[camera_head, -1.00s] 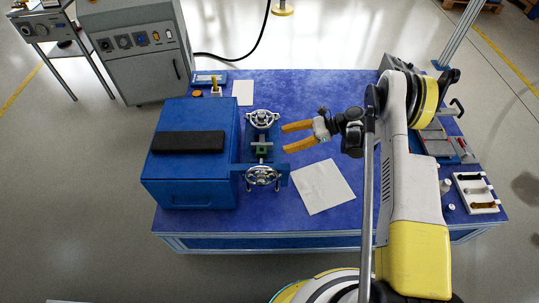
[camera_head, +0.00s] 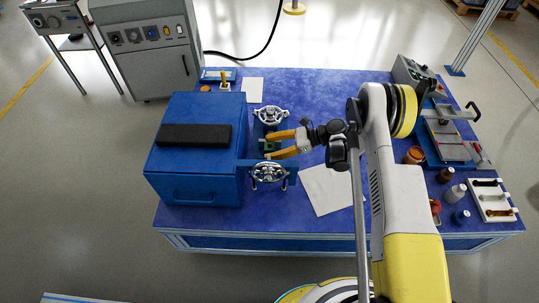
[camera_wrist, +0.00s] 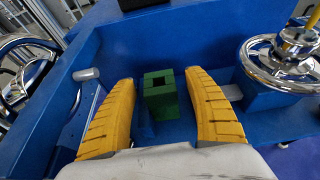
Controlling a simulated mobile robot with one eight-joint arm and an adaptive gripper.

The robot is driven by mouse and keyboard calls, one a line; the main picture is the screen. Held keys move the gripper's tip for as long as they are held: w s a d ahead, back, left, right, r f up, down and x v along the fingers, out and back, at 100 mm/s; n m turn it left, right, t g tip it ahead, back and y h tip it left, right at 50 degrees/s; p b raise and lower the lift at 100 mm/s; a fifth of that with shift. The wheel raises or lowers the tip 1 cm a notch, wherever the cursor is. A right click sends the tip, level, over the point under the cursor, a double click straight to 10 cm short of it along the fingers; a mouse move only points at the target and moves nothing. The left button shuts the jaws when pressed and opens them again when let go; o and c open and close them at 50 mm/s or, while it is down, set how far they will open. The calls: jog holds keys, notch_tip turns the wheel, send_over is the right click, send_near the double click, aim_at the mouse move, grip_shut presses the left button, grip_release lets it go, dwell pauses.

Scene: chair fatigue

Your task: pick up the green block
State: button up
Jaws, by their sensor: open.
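The green block (camera_wrist: 161,94) stands in the wrist view between the two yellow fingers, with a square dark opening in its top. It sits by the blue machine's side wall, between two chrome handwheels. My gripper (camera_wrist: 162,100) is open, with one finger on each side of the block. In the head view the block (camera_head: 270,146) shows small and partly hidden between the fingers of my gripper (camera_head: 268,146).
The blue machine box (camera_head: 192,182) with a black pad stands left of the block. Chrome handwheels (camera_head: 270,115) (camera_head: 268,173) flank the block closely. A white sheet (camera_head: 325,190) lies to the right. Bottles and a white tray (camera_head: 495,208) stand at the table's right.

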grip_shut()
jog(key=shift+r, duration=0.1)
dwell(0.3)
